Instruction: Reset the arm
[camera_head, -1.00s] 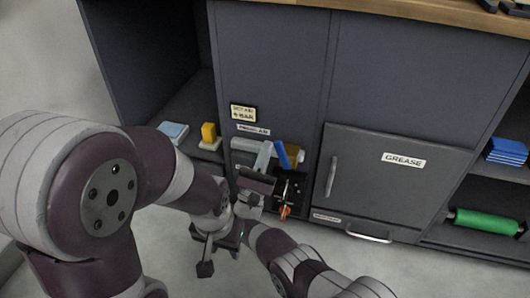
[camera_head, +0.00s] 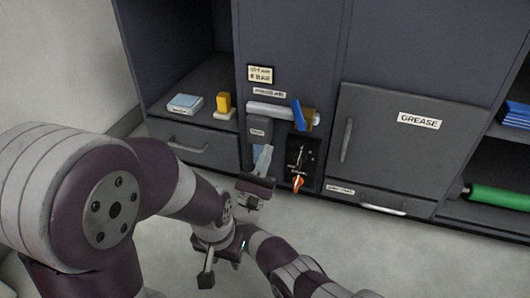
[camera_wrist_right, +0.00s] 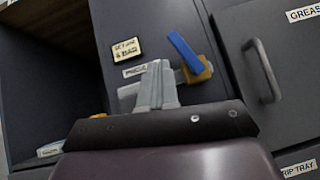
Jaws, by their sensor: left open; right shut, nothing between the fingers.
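My left arm comes in from the left in the head view. Its gripper (camera_head: 228,242) is open and empty over the grey floor, lower left of the right one. My right gripper (camera_head: 264,156) is shut with nothing between its light grey fingers. It points at the cabinet, in front of the panel with the blue lever (camera_head: 298,114). In the right wrist view the shut fingers (camera_wrist_right: 157,84) overlap the panel, left of the blue lever (camera_wrist_right: 185,50). I cannot tell whether they touch it; they look apart.
The dark cabinet has a GREASE door (camera_head: 398,150) and a drip-tray drawer (camera_head: 380,203) below it. An orange-tipped valve (camera_head: 298,183) sits low on the panel. A left shelf holds a blue box (camera_head: 185,103) and a yellow block (camera_head: 223,103). A green roll (camera_head: 498,196) lies right. Floor in front is clear.

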